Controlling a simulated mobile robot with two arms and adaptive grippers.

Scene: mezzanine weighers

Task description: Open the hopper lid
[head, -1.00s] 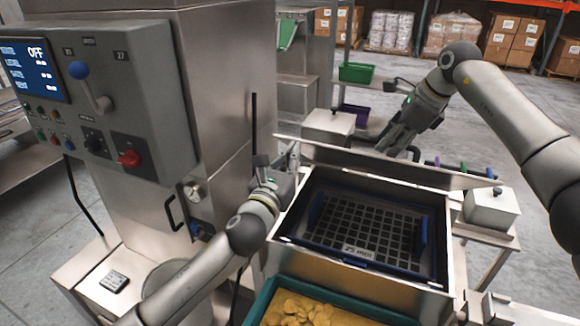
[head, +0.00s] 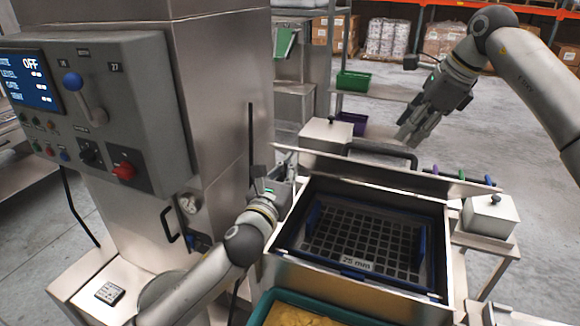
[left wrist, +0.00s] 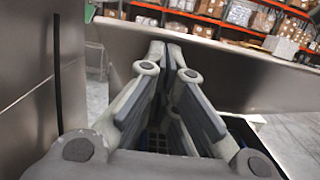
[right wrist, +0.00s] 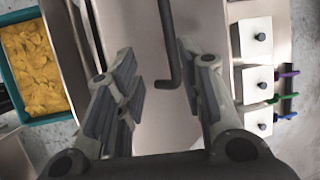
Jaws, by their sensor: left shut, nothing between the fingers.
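The hopper lid (head: 375,170) stands raised along the back edge of the hopper (head: 300,262), leaving the opening and its dark grid marked 25 mm (head: 365,240) uncovered. A black bar handle (head: 390,149) is on the lid's far side; it also shows in the right wrist view (right wrist: 168,45). My left gripper (head: 289,160) is shut and empty at the lid's left end. In the left wrist view its fingertips (left wrist: 166,50) are in front of the lid's metal face (left wrist: 235,68). My right gripper (head: 408,134) is open above and behind the handle, apart from it.
A control cabinet (head: 150,110) with an OFF display stands close on the left. A teal crate of yellow pieces (head: 300,312) is at the hopper's front. Metal boxes (head: 490,214) flank the hopper on the right and back left. Open floor lies behind.

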